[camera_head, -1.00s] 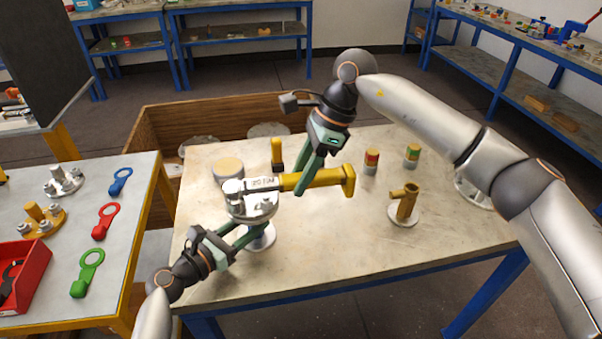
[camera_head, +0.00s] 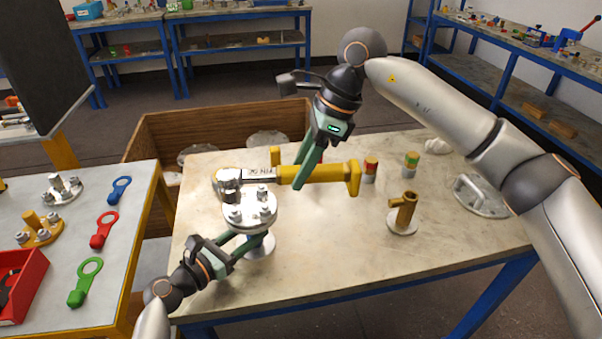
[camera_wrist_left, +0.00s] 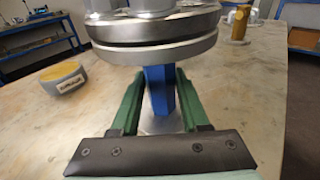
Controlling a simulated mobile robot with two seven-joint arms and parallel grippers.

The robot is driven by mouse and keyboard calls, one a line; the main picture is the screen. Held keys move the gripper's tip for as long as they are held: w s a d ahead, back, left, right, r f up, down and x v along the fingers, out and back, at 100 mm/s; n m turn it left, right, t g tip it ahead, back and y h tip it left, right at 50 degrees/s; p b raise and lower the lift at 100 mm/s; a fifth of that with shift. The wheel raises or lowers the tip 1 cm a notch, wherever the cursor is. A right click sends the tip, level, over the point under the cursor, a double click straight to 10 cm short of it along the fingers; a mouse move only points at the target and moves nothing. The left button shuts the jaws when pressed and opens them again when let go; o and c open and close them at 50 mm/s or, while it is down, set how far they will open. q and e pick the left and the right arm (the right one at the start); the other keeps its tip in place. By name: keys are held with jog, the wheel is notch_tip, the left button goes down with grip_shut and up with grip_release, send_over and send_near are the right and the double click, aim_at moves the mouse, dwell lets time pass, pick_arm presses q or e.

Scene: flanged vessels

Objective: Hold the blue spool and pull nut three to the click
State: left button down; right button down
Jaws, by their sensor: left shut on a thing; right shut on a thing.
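The spool shows as a grey round flange with several nuts (camera_head: 250,212) near the left of the table; its blue neck (camera_wrist_left: 160,90) shows under the flange in the left wrist view. My left gripper (camera_head: 246,240) is shut on the neck, one finger on each side. My right gripper (camera_head: 300,180) is shut on the yellow handle of a wrench (camera_head: 325,173). The wrench lies roughly level, its silver head (camera_head: 228,183) over the far left of the flange, at a nut. That nut is hidden by the head, and I cannot read which number it is.
A yellow-brown post with a side stub (camera_head: 403,212) stands on a white base at the right. Two small banded cylinders (camera_head: 370,168) (camera_head: 411,163) stand behind. A grey pot with a yellow top (camera_wrist_left: 63,78) is near the spool. The front right of the table is clear.

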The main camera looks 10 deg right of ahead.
pick_arm(q)
jog(key=shift+c, duration=1.6)
grip_release()
jog(key=v, duration=1.2)
jog(key=shift+a+f, duration=0.1)
jog(key=shift+a, duration=0.05)
pick_arm(e)
jog(key=shift+a, duration=0.15)
